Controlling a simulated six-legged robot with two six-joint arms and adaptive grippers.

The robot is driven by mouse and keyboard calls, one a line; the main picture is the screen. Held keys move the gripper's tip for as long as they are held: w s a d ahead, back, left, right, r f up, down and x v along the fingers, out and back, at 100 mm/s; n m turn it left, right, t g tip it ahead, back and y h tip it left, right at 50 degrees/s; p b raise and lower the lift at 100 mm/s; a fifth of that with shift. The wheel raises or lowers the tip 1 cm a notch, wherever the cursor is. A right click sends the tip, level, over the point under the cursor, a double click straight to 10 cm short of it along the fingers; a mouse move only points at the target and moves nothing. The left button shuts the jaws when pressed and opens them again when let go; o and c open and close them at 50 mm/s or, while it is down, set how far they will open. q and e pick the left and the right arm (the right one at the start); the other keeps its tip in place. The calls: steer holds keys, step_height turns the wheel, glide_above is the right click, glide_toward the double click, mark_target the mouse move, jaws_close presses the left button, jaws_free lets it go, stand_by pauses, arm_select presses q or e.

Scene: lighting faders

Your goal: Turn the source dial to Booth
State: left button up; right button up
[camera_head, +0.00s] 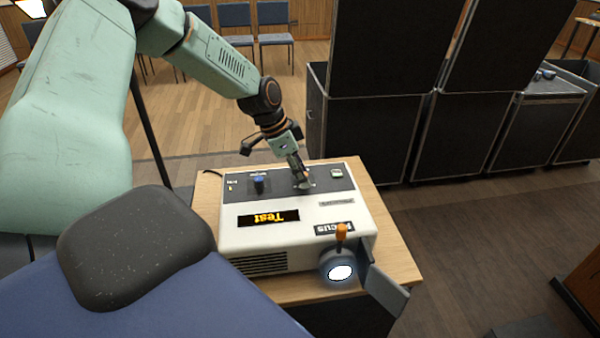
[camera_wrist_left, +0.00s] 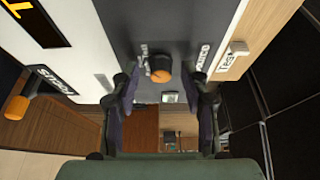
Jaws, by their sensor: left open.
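The white projector box (camera_head: 240,240) has a dark top panel with a small round dial (camera_wrist_left: 161,66), grey with an orange face, seen in the wrist view. Small labels, too blurred to read surely, stand on both sides of it. The display (camera_head: 268,219) reads "Test", upside down. My right gripper is out of view.
An orange lever (camera_head: 341,232) rises above the lit lens (camera_head: 340,272). The wooden table (camera_head: 393,250) has a little free room at right. Black cases (camera_head: 370,135) stand behind.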

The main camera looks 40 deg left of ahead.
arm_select(q)
steer(key=shift+s+r, duration=0.1)
steer(key=shift+c, duration=0.6)
steer(key=shift+w, duration=0.3)
steer(key=c, duration=0.5)
steer(key=shift+s, duration=0.1)
jaws_close()
